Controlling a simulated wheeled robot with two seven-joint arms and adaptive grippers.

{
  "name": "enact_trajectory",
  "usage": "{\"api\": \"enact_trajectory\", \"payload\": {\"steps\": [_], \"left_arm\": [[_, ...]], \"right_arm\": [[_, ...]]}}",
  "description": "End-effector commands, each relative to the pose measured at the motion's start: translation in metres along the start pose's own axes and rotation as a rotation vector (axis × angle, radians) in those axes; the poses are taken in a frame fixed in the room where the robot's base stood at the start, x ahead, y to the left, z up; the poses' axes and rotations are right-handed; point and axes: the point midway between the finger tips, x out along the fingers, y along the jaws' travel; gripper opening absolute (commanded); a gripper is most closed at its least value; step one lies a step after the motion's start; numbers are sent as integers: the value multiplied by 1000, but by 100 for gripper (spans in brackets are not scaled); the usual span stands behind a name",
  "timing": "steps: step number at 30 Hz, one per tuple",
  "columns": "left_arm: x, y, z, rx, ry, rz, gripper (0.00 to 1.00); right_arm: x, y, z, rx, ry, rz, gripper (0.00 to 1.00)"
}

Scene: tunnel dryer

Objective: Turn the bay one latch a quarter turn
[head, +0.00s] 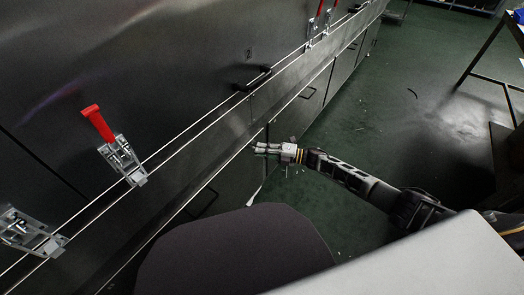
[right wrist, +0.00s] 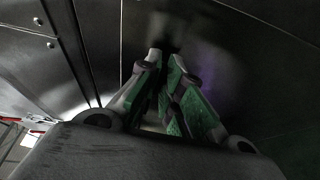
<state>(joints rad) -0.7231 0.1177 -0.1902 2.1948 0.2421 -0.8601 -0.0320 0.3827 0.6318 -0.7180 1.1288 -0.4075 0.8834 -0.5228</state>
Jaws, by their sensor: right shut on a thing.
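My right gripper (head: 262,148) reaches in from the right to the lower front of the dark dryer wall (head: 190,85). In the right wrist view its two fingers (right wrist: 166,58) come close together against a dark panel. They are shut on a small dark part at the panel, which I take to be the bay one latch; the fingers and shadow hide most of it. I cannot tell which way the latch is turned. My left gripper is not in view.
A toggle clamp with a red handle (head: 98,125) and another clamp (head: 25,232) sit on the wall at left; further red-handled clamps (head: 312,28) are at the far end. Black handles (head: 250,82) stick out mid-wall. The green floor (head: 400,95) is largely clear. A metal frame (head: 485,55) stands at right.

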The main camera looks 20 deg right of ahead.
Motion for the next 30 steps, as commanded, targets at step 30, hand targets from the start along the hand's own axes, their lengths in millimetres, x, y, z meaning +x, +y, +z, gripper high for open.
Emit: {"api": "enact_trajectory", "payload": {"steps": [30], "left_arm": [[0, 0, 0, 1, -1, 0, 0]], "right_arm": [[-26, 0, 1, 0, -3, -2, 29]]}}
